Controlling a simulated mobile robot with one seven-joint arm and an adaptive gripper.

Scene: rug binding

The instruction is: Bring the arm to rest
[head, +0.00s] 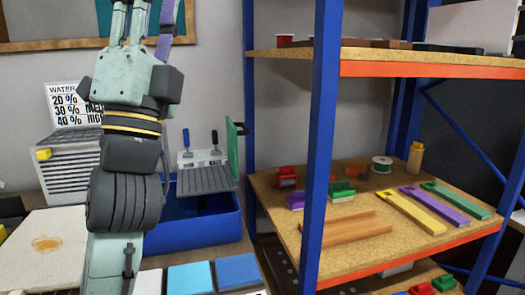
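My arm rises along the left side of the head view, from the bottom edge to the top edge. My gripper (138,22) is at the upper end of the arm, in front of the wall board. Its pale green fingers point up and run out of the top of the picture. The fingertips are cut off, so I cannot tell whether they are open or shut. A purple strip (165,32) shows beside the fingers; I cannot tell whether it touches them.
A blue-framed shelf (318,130) stands to the right, with yellow (415,215) and purple (435,206) bars among the things on its middle board. A blue bin (200,222) stands behind my arm. A pale stained panel (40,250) lies at left. Open air separates gripper and shelf.

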